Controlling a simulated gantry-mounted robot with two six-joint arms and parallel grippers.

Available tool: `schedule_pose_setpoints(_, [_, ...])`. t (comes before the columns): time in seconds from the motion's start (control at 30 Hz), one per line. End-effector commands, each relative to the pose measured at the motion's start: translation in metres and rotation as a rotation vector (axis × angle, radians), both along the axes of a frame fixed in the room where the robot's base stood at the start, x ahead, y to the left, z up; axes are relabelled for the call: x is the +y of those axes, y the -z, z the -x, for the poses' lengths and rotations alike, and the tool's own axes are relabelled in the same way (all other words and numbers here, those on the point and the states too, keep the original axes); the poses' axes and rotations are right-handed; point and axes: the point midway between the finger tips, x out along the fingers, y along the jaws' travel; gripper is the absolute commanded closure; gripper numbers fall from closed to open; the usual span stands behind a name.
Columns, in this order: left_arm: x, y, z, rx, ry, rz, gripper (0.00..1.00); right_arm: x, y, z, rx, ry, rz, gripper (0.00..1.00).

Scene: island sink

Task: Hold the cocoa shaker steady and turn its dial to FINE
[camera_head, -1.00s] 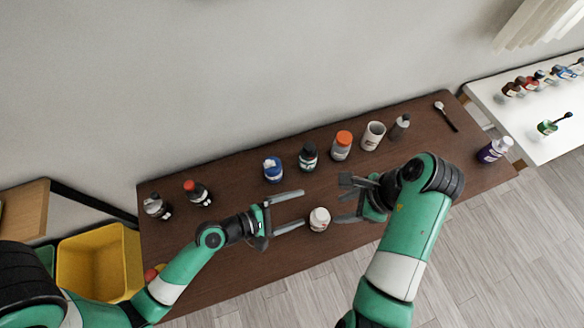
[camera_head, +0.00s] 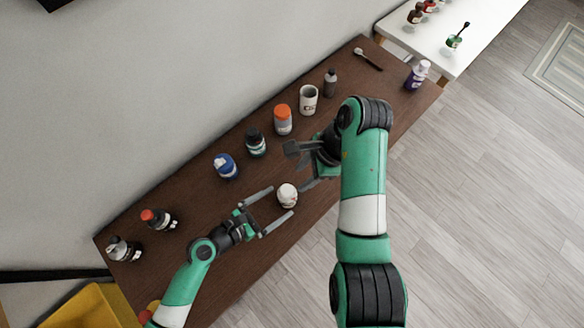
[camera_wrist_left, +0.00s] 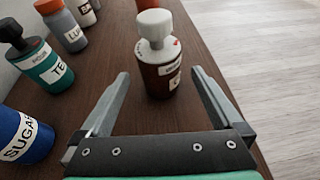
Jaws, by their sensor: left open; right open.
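The cocoa shaker (camera_head: 287,196) stands upright on the dark wooden table, a brown body with a white top. In the left wrist view, the shaker (camera_wrist_left: 158,79) has pale labels, small red marks on its white collar and a white knob (camera_wrist_left: 154,24). The lettering and dial setting are too small to read. My left gripper (camera_head: 281,201) is open, its fingertips on either side of the shaker's near side, with visible gaps in the wrist view. My right gripper (camera_head: 296,168) is open above and right of the shaker, apart from it as far as I can tell.
The table's front edge is close.

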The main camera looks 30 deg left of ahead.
Motion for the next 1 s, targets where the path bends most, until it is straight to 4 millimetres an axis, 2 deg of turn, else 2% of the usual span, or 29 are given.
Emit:
schedule_pose_setpoints(0.1, [-0.012,0.010,-0.024,-0.001,0.005,-0.001,0.00,0.000,0.000,0.000,0.000,0.000,0.000,0.50])
schedule_pose_setpoints(0.33, [-0.027,0.025,-0.057,0.000,0.003,-0.001,0.00,0.000,0.000,0.000,0.000,0.000,0.000,0.50])
schedule_pose_setpoints(0.5, [-0.031,0.030,-0.065,0.000,0.000,-0.001,0.00,0.000,0.000,0.000,0.000,0.000,0.000,0.50])
schedule_pose_setpoints(0.73, [-0.031,0.030,-0.066,-0.001,-0.001,-0.001,0.00,0.000,0.000,0.000,0.000,0.000,0.000,0.50])
schedule_pose_setpoints(1.0, [-0.030,0.030,-0.066,-0.001,-0.001,-0.001,0.49,0.000,0.000,0.000,0.000,0.000,0.000,0.50])
